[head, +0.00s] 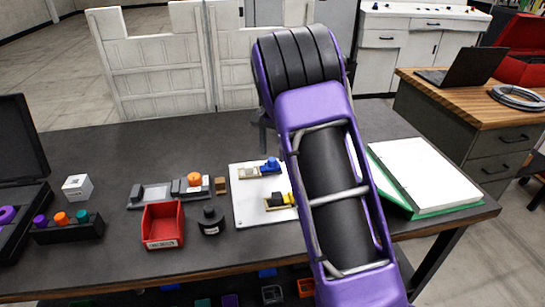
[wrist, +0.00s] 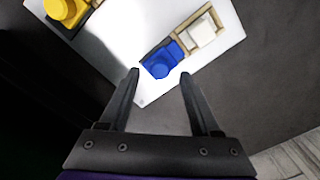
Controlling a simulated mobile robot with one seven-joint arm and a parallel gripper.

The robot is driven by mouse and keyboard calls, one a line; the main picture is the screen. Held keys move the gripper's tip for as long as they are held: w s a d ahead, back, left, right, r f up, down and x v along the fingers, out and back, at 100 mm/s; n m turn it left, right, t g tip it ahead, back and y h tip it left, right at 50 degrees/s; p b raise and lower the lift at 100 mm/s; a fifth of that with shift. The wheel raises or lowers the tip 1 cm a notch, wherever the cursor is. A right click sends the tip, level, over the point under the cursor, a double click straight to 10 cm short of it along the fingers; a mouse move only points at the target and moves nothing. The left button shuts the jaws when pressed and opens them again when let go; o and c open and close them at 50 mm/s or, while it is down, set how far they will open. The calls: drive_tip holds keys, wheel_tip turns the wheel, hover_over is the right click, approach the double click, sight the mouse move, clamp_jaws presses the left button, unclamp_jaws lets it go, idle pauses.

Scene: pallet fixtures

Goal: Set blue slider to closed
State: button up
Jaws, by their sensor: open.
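The blue slider (head: 271,166) sits on a white board (head: 243,208) in the head view, at the right end of its tan-framed track. A pale, light-coloured part (head: 248,172) fills the track's left end. In the wrist view, the blue slider (wrist: 161,62) lies just beyond and between the fingertips of my gripper (wrist: 160,73), with the pale part (wrist: 202,33) beyond it to the upper right. My gripper is open, with nothing between its fingers. In the head view, my purple arm covers most of the gripper and the board's right part.
A yellow slider (head: 277,201) is on the same board, nearer the front. A red bin (head: 163,226), a black round piece (head: 211,220) and a grey fixture with an orange knob (head: 194,180) stand to the left. A green-edged binder (head: 430,175) lies right of my arm.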

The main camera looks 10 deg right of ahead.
drive_tip(key=shift+f, duration=1)
clamp_jaws()
drive_tip(key=shift+r, duration=0.1)
idle(0.7)
